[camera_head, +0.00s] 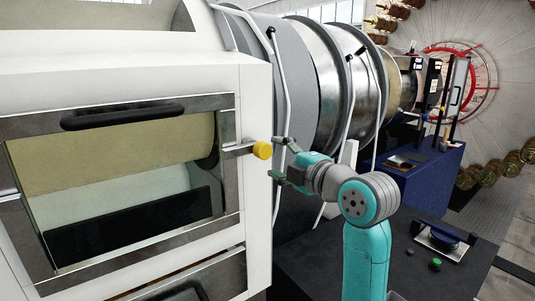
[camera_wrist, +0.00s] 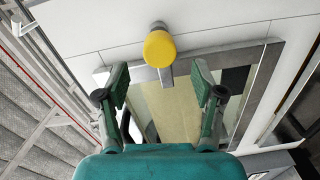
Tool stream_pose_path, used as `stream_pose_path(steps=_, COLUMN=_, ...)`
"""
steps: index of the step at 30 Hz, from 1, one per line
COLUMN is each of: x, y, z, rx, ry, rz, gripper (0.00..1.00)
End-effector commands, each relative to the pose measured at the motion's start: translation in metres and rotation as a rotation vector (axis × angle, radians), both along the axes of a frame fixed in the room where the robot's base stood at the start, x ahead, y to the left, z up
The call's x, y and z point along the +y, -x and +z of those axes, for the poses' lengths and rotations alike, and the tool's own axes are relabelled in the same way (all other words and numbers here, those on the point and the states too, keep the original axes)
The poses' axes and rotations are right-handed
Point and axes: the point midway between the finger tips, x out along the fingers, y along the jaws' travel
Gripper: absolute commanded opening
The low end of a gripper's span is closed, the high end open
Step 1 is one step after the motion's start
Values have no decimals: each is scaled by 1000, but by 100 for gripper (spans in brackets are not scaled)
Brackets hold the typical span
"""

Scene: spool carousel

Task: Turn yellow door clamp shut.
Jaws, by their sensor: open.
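The yellow door clamp (camera_head: 262,150) is a round yellow knob on a short metal bar at the right edge of the windowed door (camera_head: 228,172) of the white cabinet. In the wrist view the yellow clamp (camera_wrist: 160,48) lies just beyond my fingertips, between their lines, with its metal bar reaching over the door frame. My gripper (camera_head: 274,159) is open and empty, just right of the knob. In the wrist view both fingers of my gripper (camera_wrist: 158,82) stand apart. I cannot tell whether any finger touches the knob.
A black handle (camera_head: 122,114) runs along the door's top. Large metal drums (camera_head: 318,80) and upright grey bars stand behind my arm. A dark table (camera_head: 440,280) at the lower right bears a small device and a green button (camera_head: 435,264). A blue cabinet (camera_head: 425,185) stands farther back.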

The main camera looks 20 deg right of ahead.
Motion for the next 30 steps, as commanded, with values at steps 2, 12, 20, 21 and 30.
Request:
stream_pose_path(steps=2, x=-6, y=16, z=1, rx=-3, ry=0, rz=-2, gripper=68)
stream_pose_path(steps=12, x=-18, y=55, z=2, rx=0, ry=0, rz=0, gripper=68)
stream_pose_path(steps=20, x=-18, y=58, z=1, rx=1, ry=0, rz=0, gripper=68)
stream_pose_path(steps=21, x=-18, y=58, z=1, rx=1, ry=0, rz=0, gripper=68)
stream_pose_path(steps=30, x=-18, y=57, z=0, rx=2, ry=-4, rz=0, gripper=68)
